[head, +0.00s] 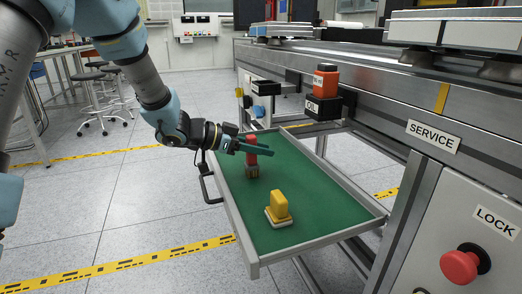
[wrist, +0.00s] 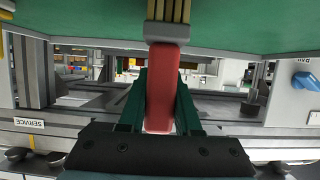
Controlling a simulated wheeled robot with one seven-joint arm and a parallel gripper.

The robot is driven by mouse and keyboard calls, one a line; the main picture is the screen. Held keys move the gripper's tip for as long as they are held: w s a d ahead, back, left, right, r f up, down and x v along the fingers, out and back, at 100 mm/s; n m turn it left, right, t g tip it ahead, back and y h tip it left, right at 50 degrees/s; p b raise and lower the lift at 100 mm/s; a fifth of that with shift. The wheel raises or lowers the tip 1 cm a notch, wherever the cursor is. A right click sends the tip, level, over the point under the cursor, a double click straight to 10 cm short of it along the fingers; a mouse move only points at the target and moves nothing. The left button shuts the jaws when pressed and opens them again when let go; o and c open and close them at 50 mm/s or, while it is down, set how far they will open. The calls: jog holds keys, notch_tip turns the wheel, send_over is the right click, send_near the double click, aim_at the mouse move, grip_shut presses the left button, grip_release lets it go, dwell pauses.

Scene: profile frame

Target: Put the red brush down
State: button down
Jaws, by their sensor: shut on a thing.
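The red brush (head: 252,160) stands upright, bristles down, over the far half of the green-lined tray (head: 251,256). My gripper (head: 260,147) comes in from the left and is shut on its red handle. In the wrist view, which looks upside down, the red handle (wrist: 162,90) lies between my dark green fingers and the tan bristles (wrist: 168,11) point to the green lining. The bristle ends are at or just above the lining; I cannot tell if they touch.
A yellow-handled brush or block (head: 278,206) stands on the tray nearer the camera. An orange-red bottle (head: 326,81) stands on a black holder (head: 323,107) at the bench to the right. The tray has a raised grey rim. Green lining around the red brush is clear.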

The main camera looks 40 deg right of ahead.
jog(key=c, duration=0.6)
grip_release()
jog(key=shift+f, duration=0.1)
